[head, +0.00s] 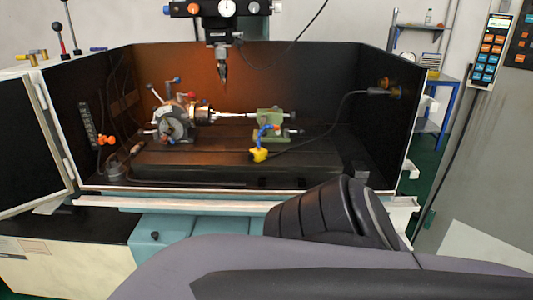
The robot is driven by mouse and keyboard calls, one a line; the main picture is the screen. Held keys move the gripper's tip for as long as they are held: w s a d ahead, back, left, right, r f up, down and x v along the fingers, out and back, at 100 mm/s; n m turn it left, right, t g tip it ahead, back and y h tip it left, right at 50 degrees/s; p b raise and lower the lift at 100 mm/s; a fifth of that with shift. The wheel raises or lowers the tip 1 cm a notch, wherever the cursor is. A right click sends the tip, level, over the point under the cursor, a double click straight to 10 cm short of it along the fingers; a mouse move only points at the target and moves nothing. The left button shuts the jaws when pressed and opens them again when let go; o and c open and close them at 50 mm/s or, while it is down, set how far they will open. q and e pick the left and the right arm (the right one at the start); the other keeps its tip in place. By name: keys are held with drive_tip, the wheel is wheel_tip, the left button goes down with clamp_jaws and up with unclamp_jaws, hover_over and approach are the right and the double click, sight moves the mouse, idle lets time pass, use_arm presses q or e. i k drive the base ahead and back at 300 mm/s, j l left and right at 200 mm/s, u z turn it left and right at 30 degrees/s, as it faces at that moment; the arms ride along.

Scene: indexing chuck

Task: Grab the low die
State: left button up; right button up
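I cannot make out a die in the head view. An indexing chuck (173,124) with a grey body and coloured knobs stands on the dark machine table (230,172), left of centre. A thin bright shaft (235,115) runs from it to a green tailstock (266,124) on the right. Neither of my grippers shows in this view.
A dark enclosure wall (313,75) surrounds the table at back and sides. The spindle tool (222,68) hangs above the shaft. A yellow nozzle (259,155) sits before the tailstock. An open door (30,135) stands left, a control panel (490,50) right.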

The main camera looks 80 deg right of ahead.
sight(359, 169)
drive_tip(key=k+z, duration=0.1)
drive_tip(key=z, duration=3.1)
drive_tip(key=i+u, duration=0.1)
drive_tip(key=i, duration=0.15)
